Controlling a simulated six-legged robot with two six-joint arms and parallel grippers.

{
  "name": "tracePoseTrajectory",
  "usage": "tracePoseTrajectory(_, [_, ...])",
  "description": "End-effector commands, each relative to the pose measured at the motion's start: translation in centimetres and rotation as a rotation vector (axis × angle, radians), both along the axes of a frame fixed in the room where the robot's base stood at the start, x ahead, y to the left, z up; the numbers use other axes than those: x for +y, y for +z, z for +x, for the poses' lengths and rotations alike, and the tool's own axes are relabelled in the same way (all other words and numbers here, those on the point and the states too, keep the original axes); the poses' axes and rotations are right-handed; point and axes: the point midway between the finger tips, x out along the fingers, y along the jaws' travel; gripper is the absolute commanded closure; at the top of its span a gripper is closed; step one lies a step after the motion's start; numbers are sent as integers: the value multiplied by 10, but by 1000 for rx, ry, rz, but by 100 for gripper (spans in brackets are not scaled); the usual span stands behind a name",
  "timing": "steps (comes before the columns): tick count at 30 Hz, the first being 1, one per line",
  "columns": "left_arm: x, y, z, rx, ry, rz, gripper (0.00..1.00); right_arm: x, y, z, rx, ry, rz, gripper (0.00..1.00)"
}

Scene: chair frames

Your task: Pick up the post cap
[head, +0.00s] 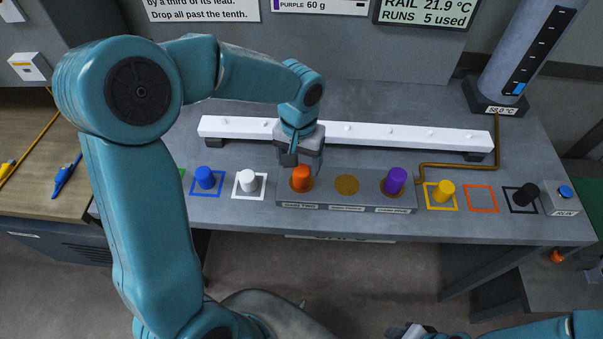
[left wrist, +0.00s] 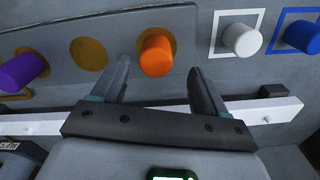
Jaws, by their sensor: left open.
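I cannot tell which thing is the post cap; small coloured cylinders stand along the bench. My left gripper (head: 293,158) is open and empty, just behind the orange cylinder (head: 301,177). In the left wrist view the orange cylinder (left wrist: 156,54) shows between and beyond the open fingertips (left wrist: 160,68); I see no grip on it. It stands on the left round spot of a grey block (head: 325,190). A purple cylinder (head: 395,180) stands on the right spot; the middle spot (head: 346,185) is bare. My right gripper (head: 408,331) shows only partly at the bottom edge, its jaws unclear.
Blue (head: 205,177), white (head: 248,181), yellow (head: 443,192) and black (head: 525,195) cylinders stand on outlined squares. The orange square (head: 481,198) is empty. A long white rail (head: 400,136) runs behind them. A button box (head: 562,198) and a grey column (head: 525,55) stand at right.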

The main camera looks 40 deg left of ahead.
Motion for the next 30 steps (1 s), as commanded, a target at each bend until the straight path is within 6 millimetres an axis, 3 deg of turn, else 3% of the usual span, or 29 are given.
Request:
tracePoseTrajectory(7, [-3,-38,4,6,0,-1,27,0,12,0,0,0,0,57])
tracePoseTrajectory(16, [-3,-47,5,2,0,-1,27,0,12,0,0,0,0,57])
tracePoseTrajectory(17, [-3,-47,5,1,0,0,30,0,12,0,0,0,0,57])
tracePoseTrajectory(22, [-3,-47,5,1,0,0,85,0,12,0,0,0,0,57])
tracePoseTrajectory(30, [-3,-47,5,2,0,-1,86,0,12,0,0,0,0,57])
